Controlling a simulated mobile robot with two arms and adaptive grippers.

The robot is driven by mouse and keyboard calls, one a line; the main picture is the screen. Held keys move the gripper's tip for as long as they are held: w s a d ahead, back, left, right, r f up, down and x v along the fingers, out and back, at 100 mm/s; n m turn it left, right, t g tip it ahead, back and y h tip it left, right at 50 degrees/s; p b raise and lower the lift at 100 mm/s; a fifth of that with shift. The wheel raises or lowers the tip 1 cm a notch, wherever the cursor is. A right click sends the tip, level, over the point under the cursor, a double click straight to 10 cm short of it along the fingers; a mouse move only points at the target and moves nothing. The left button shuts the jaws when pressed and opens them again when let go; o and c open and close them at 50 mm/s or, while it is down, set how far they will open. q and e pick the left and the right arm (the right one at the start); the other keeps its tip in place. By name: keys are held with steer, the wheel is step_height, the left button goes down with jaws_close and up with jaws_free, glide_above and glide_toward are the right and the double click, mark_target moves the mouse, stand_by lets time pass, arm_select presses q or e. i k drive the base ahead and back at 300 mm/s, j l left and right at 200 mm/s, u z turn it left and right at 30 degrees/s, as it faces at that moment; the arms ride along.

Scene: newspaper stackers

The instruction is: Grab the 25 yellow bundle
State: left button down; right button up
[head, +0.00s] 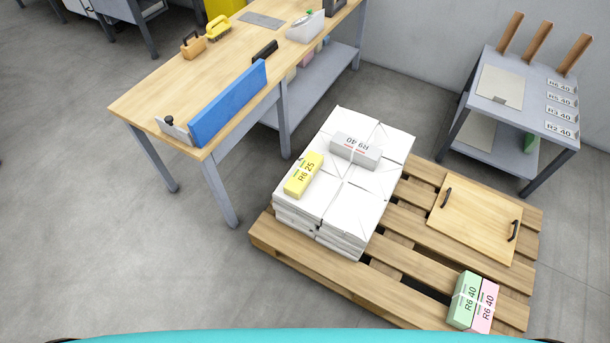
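The yellow bundle (304,175), marked "R6 25", lies on top of the white stack of wrapped paper (342,205), near its left edge. A grey-white bundle (355,149) marked "R9 40" lies on the same stack, a little further back and to the right, apart from the yellow one. The stack stands on the left part of a wooden pallet (393,258). Neither of my grippers shows in the head view.
A green bundle (464,299) and a pink bundle (485,305) stand side by side at the pallet's front right. A wooden board with black handles (475,218) lies behind them. A workbench (150,101) stands left, a small grey table (525,110) back right. Floor at left is clear.

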mark_target(304, 173)
steer(key=i+j+z, duration=0.15)
steer(key=j+z, duration=0.2)
steer(key=j, duration=0.65)
steer(key=j+z, duration=0.35)
steer(key=j, duration=0.6)
steer(key=k+j+z, duration=0.1)
steer(key=j+z, duration=0.25)
steer(key=j, duration=0.65)
